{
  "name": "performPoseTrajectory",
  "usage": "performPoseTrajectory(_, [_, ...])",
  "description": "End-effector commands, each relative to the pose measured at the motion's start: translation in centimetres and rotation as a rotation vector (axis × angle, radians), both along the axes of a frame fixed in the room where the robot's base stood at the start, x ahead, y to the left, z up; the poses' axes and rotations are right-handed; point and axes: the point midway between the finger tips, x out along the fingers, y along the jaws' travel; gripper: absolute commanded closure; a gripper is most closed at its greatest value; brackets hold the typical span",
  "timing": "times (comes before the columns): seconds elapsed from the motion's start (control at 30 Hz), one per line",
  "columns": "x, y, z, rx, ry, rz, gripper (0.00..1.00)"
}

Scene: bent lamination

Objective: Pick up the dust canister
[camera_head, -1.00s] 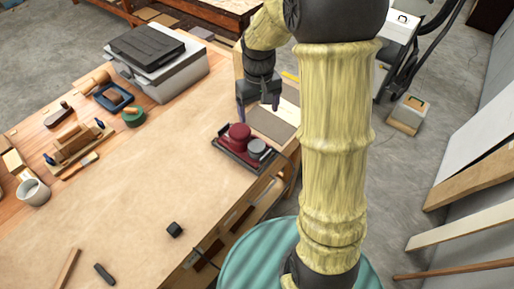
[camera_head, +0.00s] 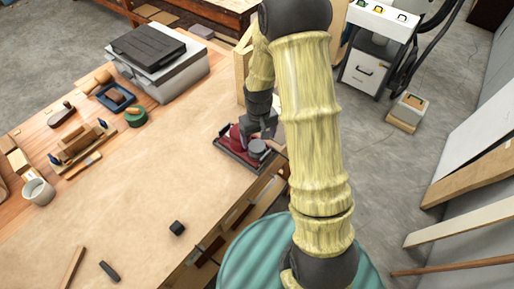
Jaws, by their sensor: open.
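The dust canister appears to be the short grey round part (camera_head: 257,148) at the right end of a red sander (camera_head: 228,149). The sander lies on its dark base at the right edge of the workbench. My gripper (camera_head: 262,136) is open and points down just above and behind the canister, close to it. Its dark fingers overlap the sander's upper right side, and I cannot tell whether they touch the canister. Part of the red body is hidden behind the gripper.
The workbench (camera_head: 150,185) is clear in the middle. A small black block (camera_head: 177,228) lies near its front edge. A teal ribbed round surface (camera_head: 250,255) is below.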

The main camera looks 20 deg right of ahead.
Motion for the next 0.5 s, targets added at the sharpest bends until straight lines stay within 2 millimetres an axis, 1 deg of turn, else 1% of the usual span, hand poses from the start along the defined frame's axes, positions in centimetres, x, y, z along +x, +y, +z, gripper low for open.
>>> performPoseTrajectory(0.33, [0.0, 0.0, -0.2, 0.000, 0.001, 0.000, 0.20])
performPoseTrajectory(0.5, [0.2, 0.2, -1.2, 0.000, 0.004, 0.001, 0.20])
